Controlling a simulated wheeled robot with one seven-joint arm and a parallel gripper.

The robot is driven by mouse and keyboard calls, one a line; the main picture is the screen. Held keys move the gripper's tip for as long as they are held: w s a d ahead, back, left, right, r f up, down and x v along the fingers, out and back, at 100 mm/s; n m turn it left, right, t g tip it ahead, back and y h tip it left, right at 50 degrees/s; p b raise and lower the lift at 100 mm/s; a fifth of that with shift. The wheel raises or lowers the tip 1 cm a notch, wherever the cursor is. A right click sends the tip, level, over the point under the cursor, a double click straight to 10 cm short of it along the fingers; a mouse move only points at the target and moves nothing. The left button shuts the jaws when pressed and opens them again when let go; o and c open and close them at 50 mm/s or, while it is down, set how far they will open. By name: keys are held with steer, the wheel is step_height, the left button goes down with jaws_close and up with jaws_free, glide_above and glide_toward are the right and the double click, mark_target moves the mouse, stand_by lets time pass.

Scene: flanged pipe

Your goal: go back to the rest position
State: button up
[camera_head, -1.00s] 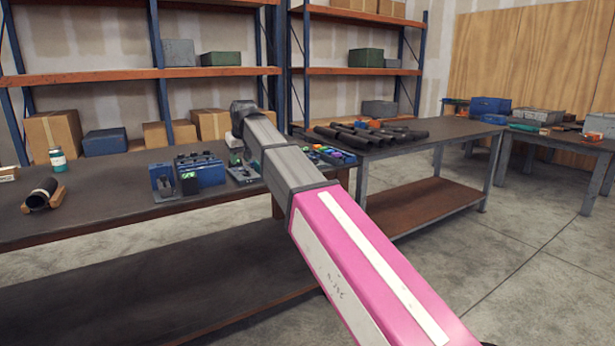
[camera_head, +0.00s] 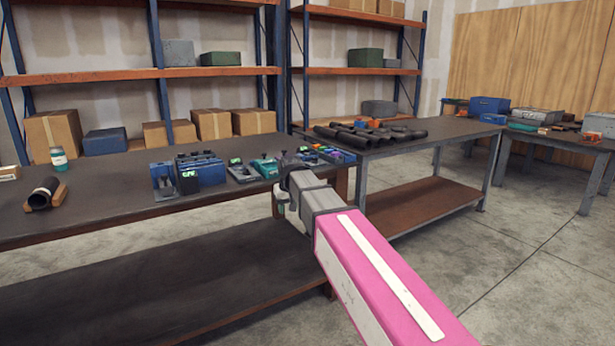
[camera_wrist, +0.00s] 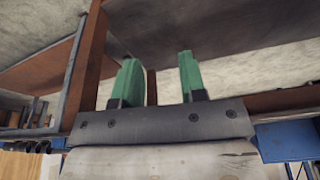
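My gripper (camera_head: 281,202) hangs at the end of my pink and grey arm, by the front right corner of the dark workbench (camera_head: 120,207). In the wrist view, the two green fingers of my gripper (camera_wrist: 160,78) stand apart with nothing between them. A short black pipe (camera_head: 45,190) lies on a wooden cradle at the far left of the bench, well away from my gripper.
Blue and grey devices (camera_head: 202,172) stand on the bench, with a teal tool (camera_head: 266,168) near its right end. A second table (camera_head: 440,133) holds several black pipes (camera_head: 372,133). Shelves with boxes stand behind. The floor (camera_head: 530,240) at right is clear.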

steer(key=s+d+f+m+g, duration=0.1)
steer(key=s+d+f+m, duration=0.1)
steer(key=s+d+f, duration=0.8)
steer(key=s+d+f+m+g+h, duration=0.1)
steer(key=s+d+f+m, duration=0.1)
steer(key=s+d+f, duration=0.8)
steer(key=d+f, duration=0.5)
steer(key=d, duration=0.1)
steer(key=shift+d+f+g, duration=0.15)
steer(key=shift+f+g, duration=0.15)
steer(key=shift+g, duration=0.1)
